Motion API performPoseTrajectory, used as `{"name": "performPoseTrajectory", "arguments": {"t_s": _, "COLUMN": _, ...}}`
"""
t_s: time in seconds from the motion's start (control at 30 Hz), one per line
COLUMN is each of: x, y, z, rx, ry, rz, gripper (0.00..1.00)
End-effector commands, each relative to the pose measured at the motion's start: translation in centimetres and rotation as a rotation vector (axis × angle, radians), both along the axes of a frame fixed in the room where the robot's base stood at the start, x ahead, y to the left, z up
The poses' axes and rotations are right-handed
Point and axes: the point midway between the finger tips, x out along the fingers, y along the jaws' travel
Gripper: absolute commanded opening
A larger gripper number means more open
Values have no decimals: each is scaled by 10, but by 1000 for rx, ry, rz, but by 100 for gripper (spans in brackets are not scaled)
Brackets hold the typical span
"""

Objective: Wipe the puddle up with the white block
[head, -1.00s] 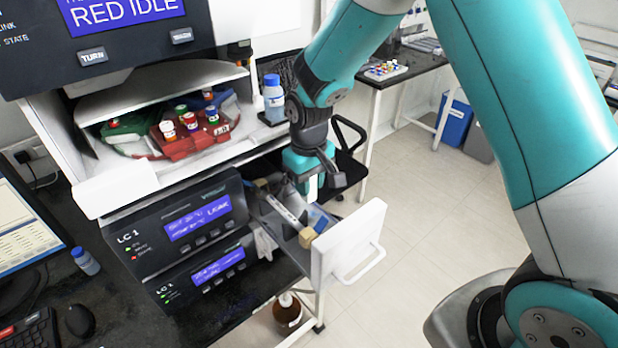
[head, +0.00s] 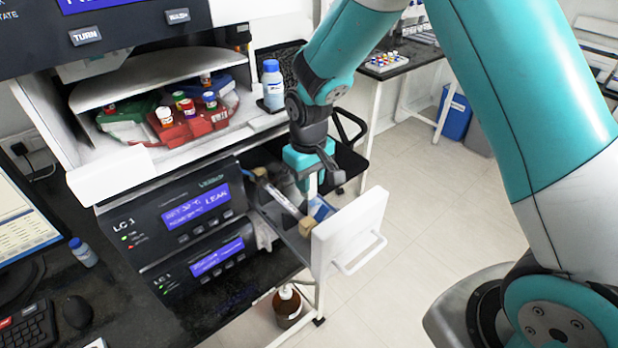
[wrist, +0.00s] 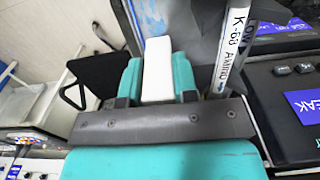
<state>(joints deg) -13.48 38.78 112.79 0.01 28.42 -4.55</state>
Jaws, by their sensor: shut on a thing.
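My gripper (head: 312,172) is shut on the white block (head: 312,188), which points down over the open drawer. In the wrist view the white block (wrist: 157,70) sits between the teal fingers of my gripper (wrist: 157,85). A blue patch (head: 322,210), apparently the puddle, shows inside the drawer beside the block's lower end. Blue streaks of the puddle (wrist: 150,14) also show beyond the block in the wrist view. I cannot tell whether the block touches the drawer floor.
The drawer's white front (head: 349,233) stands out from the instrument. A labelled column (head: 279,200) lies along the drawer, close beside my gripper; it also shows in the wrist view (wrist: 234,45). A blue-capped bottle (head: 273,87) stands on the ledge behind. Open floor lies to the right.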

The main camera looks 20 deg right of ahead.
Motion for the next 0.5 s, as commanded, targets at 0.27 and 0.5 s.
{"name": "performPoseTrajectory", "arguments": {"t_s": 0.27, "x": 0, "y": 0, "z": -5, "rx": 0, "ry": 0, "rz": 0, "gripper": 14}}
{"name": "performPoseTrajectory", "arguments": {"t_s": 0.5, "x": 0, "y": 0, "z": -8, "rx": 0, "ry": 1, "rz": 0, "gripper": 14}}
